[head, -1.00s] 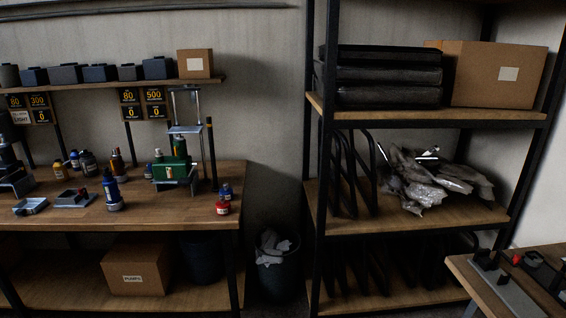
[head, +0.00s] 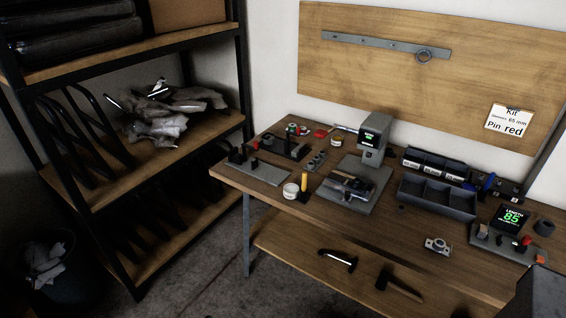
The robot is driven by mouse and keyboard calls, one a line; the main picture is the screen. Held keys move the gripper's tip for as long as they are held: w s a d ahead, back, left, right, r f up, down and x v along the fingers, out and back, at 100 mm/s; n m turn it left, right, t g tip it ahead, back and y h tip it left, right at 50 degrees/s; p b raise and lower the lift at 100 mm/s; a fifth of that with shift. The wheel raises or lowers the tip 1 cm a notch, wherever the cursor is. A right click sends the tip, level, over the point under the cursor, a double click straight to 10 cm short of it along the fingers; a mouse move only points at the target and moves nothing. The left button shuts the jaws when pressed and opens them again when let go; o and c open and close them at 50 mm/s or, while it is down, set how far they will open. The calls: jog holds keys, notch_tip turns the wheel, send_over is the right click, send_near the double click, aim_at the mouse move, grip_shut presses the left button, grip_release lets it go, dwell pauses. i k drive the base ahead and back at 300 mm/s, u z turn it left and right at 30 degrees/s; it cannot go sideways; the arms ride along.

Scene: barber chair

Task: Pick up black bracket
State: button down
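I cannot tell for sure which thing is the black bracket. Several bent black tubular frames (head: 85,135) stand upright on the rack's middle shelf at the left. More dark frames (head: 165,215) stand on the shelf below, in shadow. A small curved black piece (head: 338,259) with a bright highlight lies on the workbench's lower shelf, beside a hammer-like tool (head: 398,287). My gripper is not in view.
A wooden workbench (head: 375,222) carries a grey press-like device (head: 374,135), a divided dark tray (head: 437,197) and small parts. Crumpled silvery bags (head: 165,110) lie on the rack. A bin (head: 45,270) stands lower left. Bare floor (head: 200,275) lies between rack and workbench.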

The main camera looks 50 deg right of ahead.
aim_at(359, 186)
jog(key=u, duration=0.5)
jog(key=k, duration=0.15)
jog(key=z, duration=2.9)
jog(key=k, duration=0.6)
jog(key=u, duration=0.2)
jog(key=i, duration=0.45)
jog(key=z, duration=0.05)
